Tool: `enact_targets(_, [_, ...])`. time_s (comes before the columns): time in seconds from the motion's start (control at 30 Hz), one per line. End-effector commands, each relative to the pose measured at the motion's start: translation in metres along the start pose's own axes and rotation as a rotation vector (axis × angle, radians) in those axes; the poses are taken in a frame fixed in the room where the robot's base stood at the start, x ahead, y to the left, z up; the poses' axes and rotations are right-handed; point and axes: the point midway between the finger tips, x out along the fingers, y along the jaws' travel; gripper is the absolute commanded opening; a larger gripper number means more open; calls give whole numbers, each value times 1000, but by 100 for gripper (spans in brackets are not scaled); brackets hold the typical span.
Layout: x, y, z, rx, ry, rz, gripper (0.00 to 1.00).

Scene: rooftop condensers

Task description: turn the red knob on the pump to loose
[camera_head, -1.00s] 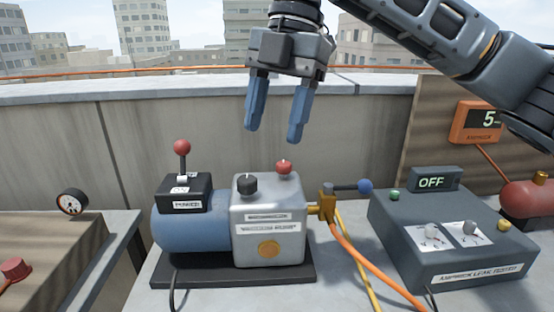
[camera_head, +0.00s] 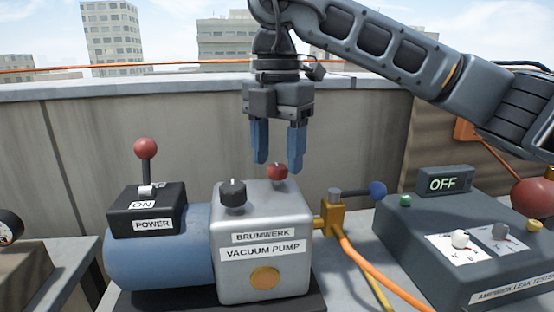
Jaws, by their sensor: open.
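The vacuum pump (camera_head: 262,273) stands on a dark base, with a grey metal housing and a blue motor (camera_head: 160,255) at its left. The red knob (camera_head: 277,172) sits on top of the housing toward the back right. A black knob (camera_head: 232,192) sits on the same top, to its left. My gripper (camera_head: 278,165) points straight down with its blue fingers open and apart. The fingertips are close to the red knob, one to each side of it in the picture. I cannot tell whether they touch it or how far apart they are in depth.
A power box (camera_head: 146,208) with a red-balled lever (camera_head: 146,148) sits on the motor. A brass valve (camera_head: 333,214) with a blue-balled handle (camera_head: 377,189) and orange hose (camera_head: 372,266) is at the right. The leak tester (camera_head: 455,240) stands beyond, its display (camera_head: 443,183) reading OFF. A parapet (camera_head: 180,130) runs behind.

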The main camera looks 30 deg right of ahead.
Motion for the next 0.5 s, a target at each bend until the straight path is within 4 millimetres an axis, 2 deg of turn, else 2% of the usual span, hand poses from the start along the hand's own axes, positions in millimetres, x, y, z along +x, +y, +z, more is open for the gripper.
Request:
enact_targets(0.13, [10, 0, 0, 0, 1, 0, 58])
enact_targets(0.4, [12, 0, 0, 0, 0, 0, 58])
enact_targets(0.5, [12, 0, 0, 0, 0, 0, 51])
